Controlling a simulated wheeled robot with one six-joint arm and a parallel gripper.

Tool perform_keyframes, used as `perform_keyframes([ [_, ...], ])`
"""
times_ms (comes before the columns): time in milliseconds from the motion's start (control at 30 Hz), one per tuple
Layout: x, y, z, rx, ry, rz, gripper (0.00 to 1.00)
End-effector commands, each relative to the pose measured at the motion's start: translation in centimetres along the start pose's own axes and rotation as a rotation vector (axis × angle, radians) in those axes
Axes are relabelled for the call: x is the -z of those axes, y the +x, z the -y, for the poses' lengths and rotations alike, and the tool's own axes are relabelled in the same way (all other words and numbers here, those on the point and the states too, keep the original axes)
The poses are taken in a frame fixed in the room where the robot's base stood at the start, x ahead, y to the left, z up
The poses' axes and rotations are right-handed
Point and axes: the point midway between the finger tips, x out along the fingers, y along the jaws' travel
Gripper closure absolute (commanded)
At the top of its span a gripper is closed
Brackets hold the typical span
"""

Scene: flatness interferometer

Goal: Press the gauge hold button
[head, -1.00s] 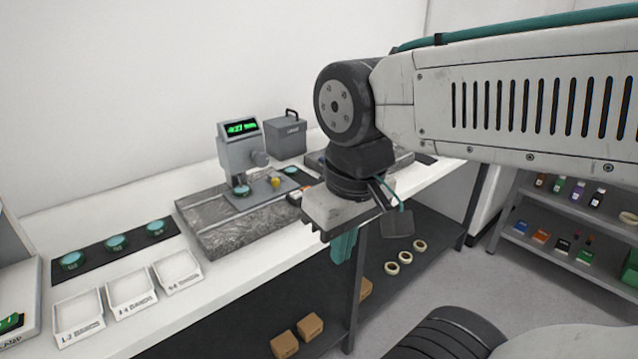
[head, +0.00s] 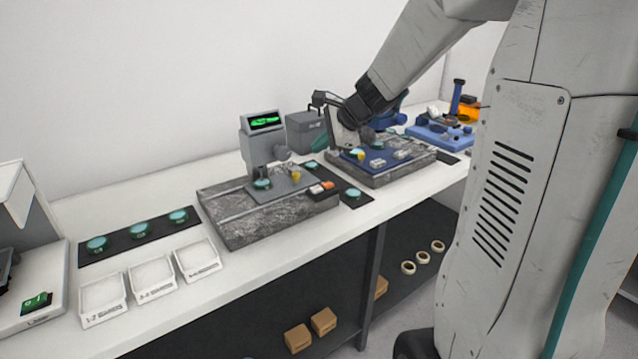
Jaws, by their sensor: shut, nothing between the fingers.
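The grey gauge (head: 262,148) stands on a granite block at the middle of the bench in the head view, with a lit green display (head: 264,120) at its top. A teal-topped disc (head: 262,184) sits under its head. A small yellow knob-like part (head: 295,173) shows beside it; I cannot tell whether this is the hold button, and no label is readable. My gripper (head: 341,138) is to the right of the gauge and apart from it, over the near part of the second granite block. It is shut and empty; its fingertips are hard to make out.
A dark grey box (head: 304,132) stands behind the gauge. A small orange and white item (head: 322,190) lies at the block's right. The second granite block (head: 385,176) bears a blue plate. White trays (head: 152,277) and a dark strip of teal discs (head: 138,232) lie left.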

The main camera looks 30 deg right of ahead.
Motion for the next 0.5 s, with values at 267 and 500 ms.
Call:
perform_keyframes([
  [267,5.2,1.5,2.8,0.089,0.248,-0.041,1.00],
  [500,5.2,1.5,2.8,0.091,0.251,-0.041,1.00],
])
